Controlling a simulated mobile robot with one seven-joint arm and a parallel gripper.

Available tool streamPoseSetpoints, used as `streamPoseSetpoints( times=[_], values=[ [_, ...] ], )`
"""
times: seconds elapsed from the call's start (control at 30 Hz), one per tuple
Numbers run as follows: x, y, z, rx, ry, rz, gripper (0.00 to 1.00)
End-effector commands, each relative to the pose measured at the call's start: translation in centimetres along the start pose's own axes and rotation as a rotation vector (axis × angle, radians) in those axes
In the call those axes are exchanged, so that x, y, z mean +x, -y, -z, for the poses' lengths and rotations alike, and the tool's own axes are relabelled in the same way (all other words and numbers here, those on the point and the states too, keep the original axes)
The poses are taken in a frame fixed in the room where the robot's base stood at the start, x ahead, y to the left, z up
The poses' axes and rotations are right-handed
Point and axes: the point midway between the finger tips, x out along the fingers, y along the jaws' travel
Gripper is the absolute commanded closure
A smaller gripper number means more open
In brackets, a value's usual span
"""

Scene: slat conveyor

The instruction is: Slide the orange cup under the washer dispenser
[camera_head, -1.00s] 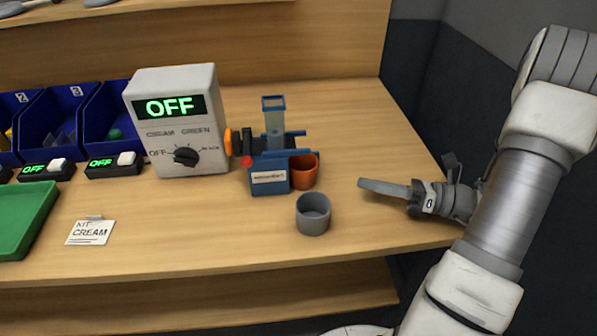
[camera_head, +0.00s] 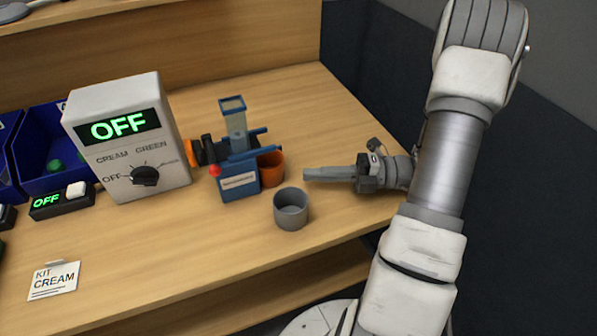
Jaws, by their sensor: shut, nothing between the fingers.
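The orange cup (camera_head: 272,170) stands upright on the table against the right side of the blue dispenser (camera_head: 239,183), partly hidden by its blue side rail. The dispenser has a clear hopper on top and a label on its front that is too small to read. A grey cup (camera_head: 291,210) stands upright in front and to the right of the orange cup. My gripper (camera_head: 307,174) is shut and empty, pointing left just right of the orange cup and behind the grey cup. A gap shows between its tip and the orange cup.
A white control box (camera_head: 128,141) reading OFF stands left of the dispenser. A small switch box (camera_head: 61,201) and blue bins (camera_head: 58,182) are further left. A KIT CREAM card (camera_head: 54,281) lies at the front left. The table's right edge is under my arm.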

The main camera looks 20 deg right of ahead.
Motion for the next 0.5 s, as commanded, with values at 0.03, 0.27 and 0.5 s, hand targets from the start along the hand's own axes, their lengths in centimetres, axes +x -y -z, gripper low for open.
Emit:
streamPoseSetpoints(
  times=[0.03,0.27,0.5],
  values=[
    [0.9,0.1,0.1,-0.001,-0.003,0.000,1.00],
    [5.2,0.1,0.1,-0.002,-0.003,0.000,1.00],
    [8.1,0.1,0.1,-0.003,-0.001,0.000,1.00]
  ],
)
